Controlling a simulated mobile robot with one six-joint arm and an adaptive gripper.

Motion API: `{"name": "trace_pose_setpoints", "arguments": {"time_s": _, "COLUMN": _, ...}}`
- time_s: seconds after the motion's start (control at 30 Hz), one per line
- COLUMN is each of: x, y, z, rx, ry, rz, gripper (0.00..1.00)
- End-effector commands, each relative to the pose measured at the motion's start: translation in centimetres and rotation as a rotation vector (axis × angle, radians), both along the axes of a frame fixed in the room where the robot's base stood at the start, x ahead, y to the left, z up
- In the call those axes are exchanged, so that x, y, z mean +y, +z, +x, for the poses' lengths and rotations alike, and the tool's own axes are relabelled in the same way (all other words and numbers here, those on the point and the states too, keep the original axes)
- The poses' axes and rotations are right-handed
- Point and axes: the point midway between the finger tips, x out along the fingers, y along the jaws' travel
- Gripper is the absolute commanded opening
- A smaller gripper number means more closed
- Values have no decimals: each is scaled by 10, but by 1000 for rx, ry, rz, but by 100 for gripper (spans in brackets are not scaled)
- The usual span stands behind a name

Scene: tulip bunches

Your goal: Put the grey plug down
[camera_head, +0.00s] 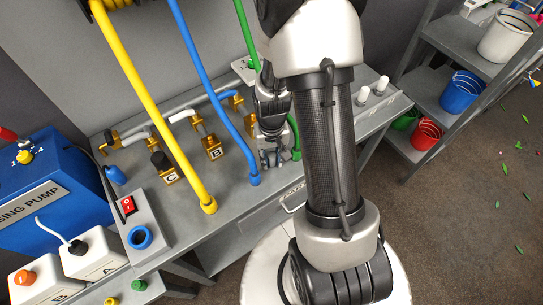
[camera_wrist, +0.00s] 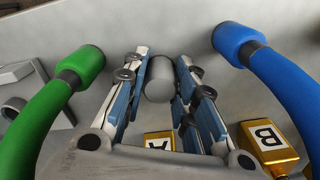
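The grey plug (camera_wrist: 159,80) is a short plain cylinder. In the wrist view it sits between the two fingers of my gripper (camera_wrist: 161,85), with the blue finger pads against its sides. In the head view my gripper (camera_head: 275,155) points down low over the grey bench, between the blue hose and the green hose. The plug cannot be made out there. I cannot tell whether its lower end touches the bench.
Close by are the green hose (camera_wrist: 82,65), blue hose (camera_wrist: 240,45), and gold blocks A (camera_wrist: 158,142) and B (camera_wrist: 270,148). A yellow hose (camera_head: 150,105) hangs left. Two pale pegs (camera_head: 363,95) (camera_head: 382,85) stand at the bench's right end. Bare bench lies front centre (camera_head: 235,205).

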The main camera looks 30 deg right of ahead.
Motion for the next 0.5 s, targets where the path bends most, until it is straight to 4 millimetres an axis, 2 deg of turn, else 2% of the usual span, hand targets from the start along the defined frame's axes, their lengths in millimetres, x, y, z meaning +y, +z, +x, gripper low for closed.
{"name": "trace_pose_setpoints", "arguments": {"time_s": 0.3, "x": 0, "y": 0, "z": 0, "rx": 0, "ry": 0, "rz": 0, "gripper": 46}}
{"name": "trace_pose_setpoints", "arguments": {"time_s": 0.5, "x": 0, "y": 0, "z": 0, "rx": 0, "ry": 0, "rz": 0, "gripper": 46}}
